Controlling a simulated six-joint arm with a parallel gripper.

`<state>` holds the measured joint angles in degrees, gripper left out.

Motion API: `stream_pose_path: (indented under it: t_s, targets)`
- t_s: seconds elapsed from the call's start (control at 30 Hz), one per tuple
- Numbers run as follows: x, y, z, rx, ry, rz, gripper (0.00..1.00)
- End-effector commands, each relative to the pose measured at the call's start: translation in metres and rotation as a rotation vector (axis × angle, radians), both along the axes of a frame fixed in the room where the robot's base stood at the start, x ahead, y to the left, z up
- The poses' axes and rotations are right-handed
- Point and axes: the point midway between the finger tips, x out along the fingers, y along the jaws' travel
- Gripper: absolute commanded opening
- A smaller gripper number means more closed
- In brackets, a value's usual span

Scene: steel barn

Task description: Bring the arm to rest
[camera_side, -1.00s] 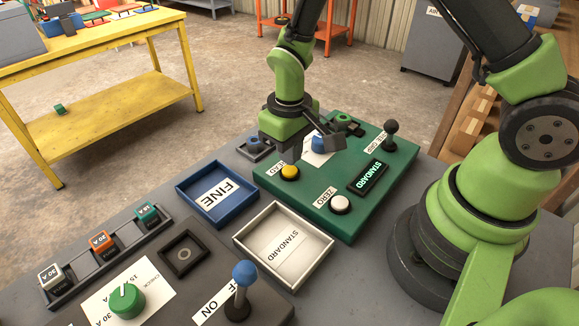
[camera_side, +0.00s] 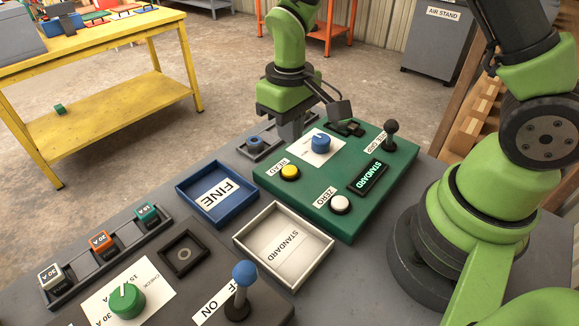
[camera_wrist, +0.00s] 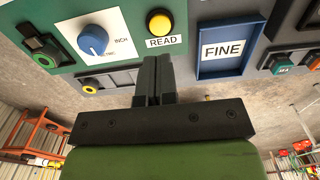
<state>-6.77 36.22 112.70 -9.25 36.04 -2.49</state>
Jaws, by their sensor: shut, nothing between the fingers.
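My gripper (camera_side: 291,137) is shut and empty, fingers pointing down, above the far edge of the green panel (camera_side: 325,222). In the wrist view its closed fingers (camera_wrist: 153,72) sit below the yellow READ button (camera_wrist: 160,22). The READ button (camera_side: 290,173) and a blue knob (camera_side: 320,143) on a white plate are on the panel, with no visible contact from the fingers. The panel also bears a white ZERO button (camera_side: 340,204), a lit display (camera_side: 368,176) reading STANDARD and a black lever (camera_side: 391,135).
A blue FINE tray (camera_side: 183,193) and a white STANDARD tray (camera_side: 240,238) look empty. A rack (camera_side: 72,282) with several labelled blocks, a green dial (camera_side: 127,300) and a blue-topped lever (camera_side: 243,274) stand at the front left. A yellow bench (camera_side: 120,108) is beyond. Space above the trays is clear.

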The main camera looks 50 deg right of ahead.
Motion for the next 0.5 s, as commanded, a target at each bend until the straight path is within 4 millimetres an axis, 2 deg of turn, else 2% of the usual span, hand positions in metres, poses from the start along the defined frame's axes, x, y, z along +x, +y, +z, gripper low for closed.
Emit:
stream_pose_path:
  t_s: [0.3,0.37,0.5]
  targets:
    - [0.000,0.000,0.004,0.002,-0.007,-0.005,0.00]
    - [-0.001,-0.001,0.013,0.007,-0.024,-0.015,0.00]
    - [-0.008,-0.003,0.054,0.034,-0.103,-0.067,0.00]
